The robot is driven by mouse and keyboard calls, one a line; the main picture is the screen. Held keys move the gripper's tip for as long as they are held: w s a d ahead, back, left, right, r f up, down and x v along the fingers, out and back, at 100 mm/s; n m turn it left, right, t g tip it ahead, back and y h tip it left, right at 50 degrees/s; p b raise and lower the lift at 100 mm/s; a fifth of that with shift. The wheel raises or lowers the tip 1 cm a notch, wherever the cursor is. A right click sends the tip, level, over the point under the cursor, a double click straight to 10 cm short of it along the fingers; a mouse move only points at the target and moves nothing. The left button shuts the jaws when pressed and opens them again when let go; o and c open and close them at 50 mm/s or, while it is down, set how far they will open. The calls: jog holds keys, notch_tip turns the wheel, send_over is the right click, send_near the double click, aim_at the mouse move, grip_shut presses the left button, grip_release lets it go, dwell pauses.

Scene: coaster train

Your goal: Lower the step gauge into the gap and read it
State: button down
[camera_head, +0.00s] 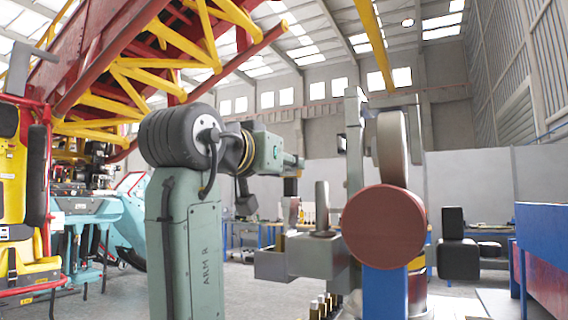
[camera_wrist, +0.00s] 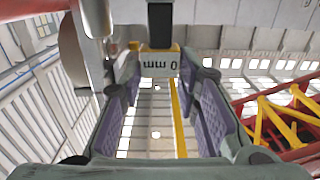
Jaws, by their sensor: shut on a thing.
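The step gauge (camera_wrist: 160,64) shows in the wrist view as a pale block with a yellow edge and a "0 mm" mark that appears upside down. A dark bar stands behind it at the top of the picture. My gripper (camera_wrist: 162,76), with purple-padded fingers, is shut on the gauge near the fingertips. In the head view my gripper (camera_head: 291,190) is left of a wheel assembly with a large dull-red disc (camera_head: 383,228) and a brown-grey wheel (camera_head: 388,150). The gauge is not clear there. I cannot make out the gap or any reading.
A grey bracket (camera_head: 318,257) juts left from the wheel assembly, close below my gripper. Several small cylinders (camera_head: 322,306) stand below it. Red and yellow coaster structure (camera_head: 150,75) fills the upper left. A blue-and-red bench (camera_head: 541,250) stands at right. Open floor lies between.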

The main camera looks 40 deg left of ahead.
aim_at(285, 183)
jog(key=shift+a+f+b, duration=0.1)
jog(key=shift+f+b, duration=0.8)
jog(key=shift+f, duration=0.6)
dwell(2.3)
jog(key=shift+s+a, duration=0.1)
dwell(0.9)
jog(key=shift+a+f, duration=0.1)
jog(key=shift+f, duration=0.2)
dwell(1.2)
jog(key=shift+r, duration=0.1)
